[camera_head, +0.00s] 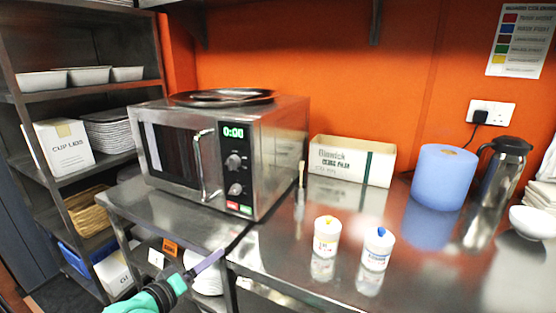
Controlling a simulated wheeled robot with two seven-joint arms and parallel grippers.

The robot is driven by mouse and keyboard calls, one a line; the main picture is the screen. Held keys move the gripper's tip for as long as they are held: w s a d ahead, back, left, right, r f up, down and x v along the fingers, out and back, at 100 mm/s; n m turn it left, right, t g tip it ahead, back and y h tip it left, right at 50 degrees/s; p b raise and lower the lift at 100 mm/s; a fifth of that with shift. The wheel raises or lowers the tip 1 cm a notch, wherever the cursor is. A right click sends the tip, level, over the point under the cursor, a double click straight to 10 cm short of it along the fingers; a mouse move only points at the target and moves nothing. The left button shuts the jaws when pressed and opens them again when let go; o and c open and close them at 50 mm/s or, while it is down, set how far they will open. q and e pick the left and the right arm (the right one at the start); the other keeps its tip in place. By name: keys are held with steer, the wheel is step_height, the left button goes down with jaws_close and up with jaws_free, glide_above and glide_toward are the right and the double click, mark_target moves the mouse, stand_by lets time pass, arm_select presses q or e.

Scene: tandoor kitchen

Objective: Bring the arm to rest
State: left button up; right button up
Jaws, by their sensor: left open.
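My left gripper (205,264) comes in at the bottom of the head view, with teal and black parts and a pale purple finger. It is open, and nothing shows between its jaws. It is in front of the steel counter's front edge, below and in front of the microwave (217,155). It appears apart from both, though the exact gap is hard to tell. My right gripper is not in view.
Two white tubs (327,236) stand on the steel counter (290,275). Behind are a carton (352,162), a blue roll (443,177) and a steel flask (500,175). A shelf rack (85,90) stands at left. The counter's front middle is clear.

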arm_select(q)
steer(key=s+a+f+m+g+y, duration=0.1)
steer(key=s+f+m+g+y, duration=0.3)
steer(key=s+f, duration=0.6)
steer(key=s+a+f+m+g+y, duration=0.15)
steer(key=s+f+m+g, duration=0.4)
steer(key=s, duration=0.75)
step_height(320, 180, down, 23)
steer(key=s+n+g+p, duration=0.1)
steer(key=s+n+g, duration=0.1)
steer(key=s+g, duration=0.1)
steer(key=s+a+f, duration=0.2)
steer(key=s+f, duration=1.1)
steer(key=s, duration=0.2)
steer(key=shift+s+a+g+p, duration=0.35)
steer(key=shift+s+a+p, duration=0.05)
steer(key=shift+p, duration=0.05)
steer(key=shift+m, duration=0.25)
